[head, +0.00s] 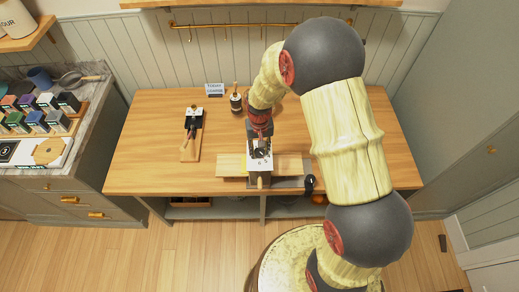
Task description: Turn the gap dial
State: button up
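A small device with a white face (254,164) stands near the front of the wooden table, on or against a pale wooden board (230,166). A dark round dial (261,153) shows on its face, partly covered from above. Its markings are too small to read. My gripper (261,140) points down at the top of the device, close to the dial. I cannot tell whether it touches the dial. Its fingers are too small and too hidden to show whether they are open or shut.
A small stand with a black-and-white tool (193,120) is on the table's left. A dark jar (236,102) and a small sign (214,90) stand at the back. A black-headed item (310,182) lies right of the device. The left tabletop is mostly clear.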

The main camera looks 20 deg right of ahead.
aim_at(260, 151)
jog(key=o, duration=0.4)
notch_tip(260, 151, up, 12)
dwell(0.7)
dwell(0.4)
